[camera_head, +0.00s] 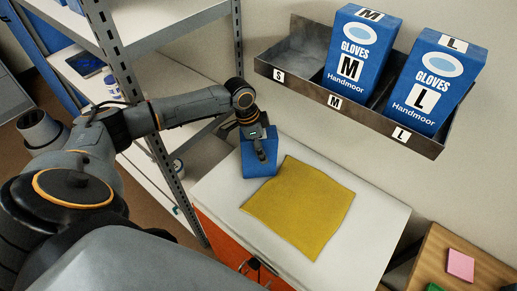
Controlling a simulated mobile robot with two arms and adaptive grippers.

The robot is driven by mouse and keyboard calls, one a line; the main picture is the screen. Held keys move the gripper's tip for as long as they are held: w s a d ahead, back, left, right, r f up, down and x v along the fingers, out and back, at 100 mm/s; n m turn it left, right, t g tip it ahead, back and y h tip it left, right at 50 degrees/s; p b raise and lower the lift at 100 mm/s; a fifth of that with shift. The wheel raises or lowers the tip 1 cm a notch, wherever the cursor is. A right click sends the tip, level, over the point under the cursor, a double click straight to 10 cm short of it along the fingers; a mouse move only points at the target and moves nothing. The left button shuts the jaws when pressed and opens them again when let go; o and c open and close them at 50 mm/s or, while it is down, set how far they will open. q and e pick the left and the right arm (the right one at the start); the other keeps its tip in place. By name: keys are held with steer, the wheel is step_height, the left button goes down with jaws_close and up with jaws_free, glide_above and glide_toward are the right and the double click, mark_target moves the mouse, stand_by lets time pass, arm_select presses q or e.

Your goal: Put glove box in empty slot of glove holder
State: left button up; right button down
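The glove holder (285,77) is a dark metal wall rack with slots labelled S, M and L. Its S slot at the left is empty. A blue M glove box (338,92) stands in the M slot and a blue L glove box (400,115) in the L slot. Another blue box (254,167) stands on the white cabinet top. My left gripper (261,150) is down at this box's top, with a finger against it. The far side of the grip is hidden, so I cannot tell whether it is closed. My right gripper is not in view.
A yellow cloth (300,209) lies on the white top (375,212), right of the box. A metal shelf rack (122,68) stands close at the left. A wooden table (440,258) with a pink pad (460,265) is at the lower right.

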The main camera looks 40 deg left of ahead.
arm_select(q)
steer(key=shift+f, duration=0.25)
stand_by(0.4)
steer(key=c, duration=1.3)
steer(key=shift+r, duration=0.1)
